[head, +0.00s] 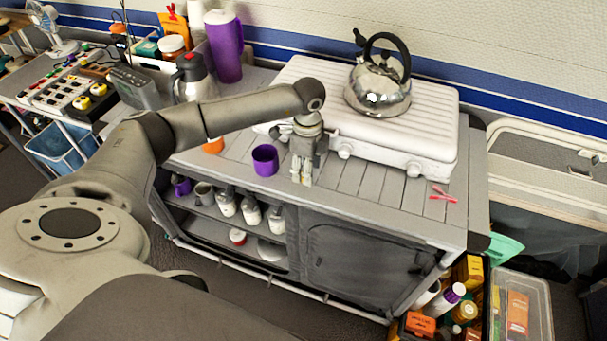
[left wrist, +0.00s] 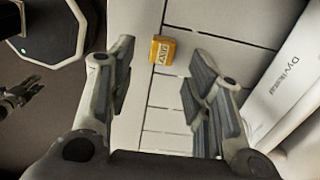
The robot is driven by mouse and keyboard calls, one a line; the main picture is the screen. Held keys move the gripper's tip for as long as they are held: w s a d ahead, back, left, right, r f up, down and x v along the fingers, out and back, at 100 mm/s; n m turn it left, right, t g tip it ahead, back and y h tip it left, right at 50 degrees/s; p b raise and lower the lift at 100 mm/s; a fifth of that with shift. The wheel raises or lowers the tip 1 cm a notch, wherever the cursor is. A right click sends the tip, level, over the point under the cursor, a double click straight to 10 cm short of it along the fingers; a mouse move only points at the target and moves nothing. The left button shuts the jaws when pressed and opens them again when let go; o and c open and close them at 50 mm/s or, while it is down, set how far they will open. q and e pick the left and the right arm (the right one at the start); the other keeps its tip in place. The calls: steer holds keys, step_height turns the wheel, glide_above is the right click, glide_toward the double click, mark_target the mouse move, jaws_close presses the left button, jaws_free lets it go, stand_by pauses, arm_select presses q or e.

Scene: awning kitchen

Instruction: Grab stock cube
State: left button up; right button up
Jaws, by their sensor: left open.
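A small yellow stock cube (left wrist: 163,50) with dark lettering lies on the grey slatted tabletop in the left wrist view. My left gripper (left wrist: 162,72) is open, with its fingers on either side of the view. The cube shows between the fingertips, towards the far end, and is not held. In the head view my left gripper (head: 301,178) points down over the front of the counter, right of the purple mug. I cannot make out the cube there. A dark claw-like part (left wrist: 22,95) at the left edge of the wrist view may be my right gripper.
A purple mug (head: 265,160) stands close left of the gripper. The white stove (head: 400,135) with a steel kettle (head: 378,90) is just behind it. Pink-red clips (head: 443,194) lie at the right. The counter (head: 370,195) between is clear.

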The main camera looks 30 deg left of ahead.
arm_select(q)
steer(key=shift+f, duration=1.3)
steer(key=c, duration=0.8)
steer(key=shift+r, duration=0.1)
